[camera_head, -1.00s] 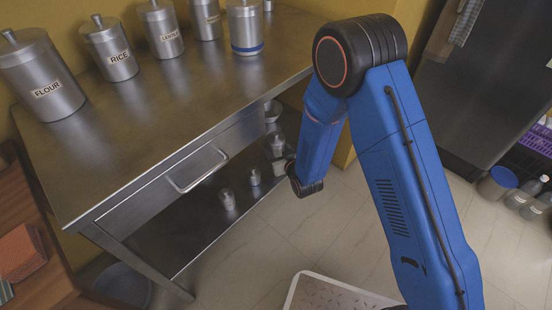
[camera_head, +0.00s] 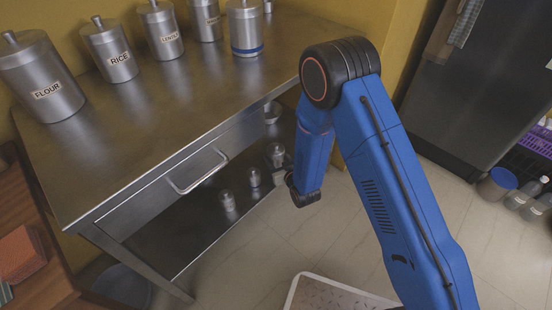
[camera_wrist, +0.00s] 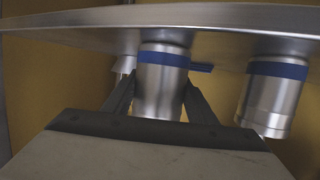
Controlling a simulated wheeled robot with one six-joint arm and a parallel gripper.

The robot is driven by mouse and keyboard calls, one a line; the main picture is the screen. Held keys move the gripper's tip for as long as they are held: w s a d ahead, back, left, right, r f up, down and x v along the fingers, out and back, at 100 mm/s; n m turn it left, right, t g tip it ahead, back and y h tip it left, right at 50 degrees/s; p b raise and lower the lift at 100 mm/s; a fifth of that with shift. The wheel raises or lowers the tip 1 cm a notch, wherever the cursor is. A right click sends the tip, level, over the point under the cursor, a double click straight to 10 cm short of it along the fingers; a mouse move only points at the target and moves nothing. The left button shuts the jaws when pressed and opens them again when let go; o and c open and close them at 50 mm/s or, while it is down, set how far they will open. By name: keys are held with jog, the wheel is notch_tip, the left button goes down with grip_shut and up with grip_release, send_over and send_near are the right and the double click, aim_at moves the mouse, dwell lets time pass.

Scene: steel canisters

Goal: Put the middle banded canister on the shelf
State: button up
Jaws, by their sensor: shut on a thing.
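My gripper (camera_wrist: 160,80) is shut on a steel canister (camera_wrist: 160,98) with a blue band, one finger on each side. The wrist picture seems to be upside down, with the band near the canister's base. The base is close to a steel surface (camera_wrist: 90,40); I cannot tell whether it touches. Another blue-banded canister (camera_wrist: 272,95) stands to the right in this view, apart from the held one. A third metal body (camera_wrist: 124,66) is partly hidden behind the left finger. In the head view, my arm hides the gripper.
The steel table (camera_head: 200,110) holds several large canisters, including FLOUR (camera_head: 45,80), RICE (camera_head: 112,55) and a blue-banded one (camera_head: 245,28). Its lower shelf (camera_head: 180,238) holds small canisters (camera_head: 227,200) (camera_head: 253,177) (camera_head: 275,155). Open floor (camera_head: 260,262) lies in front.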

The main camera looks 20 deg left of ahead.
jog(key=o, duration=1.1)
jog(key=shift+f, duration=0.1)
jog(key=shift+s+d+r, duration=0.2)
jog(key=shift+r, duration=0.05)
jog(key=v, duration=1.1)
jog(key=shift+s+d+r, duration=0.1)
jog(key=shift+s, duration=0.05)
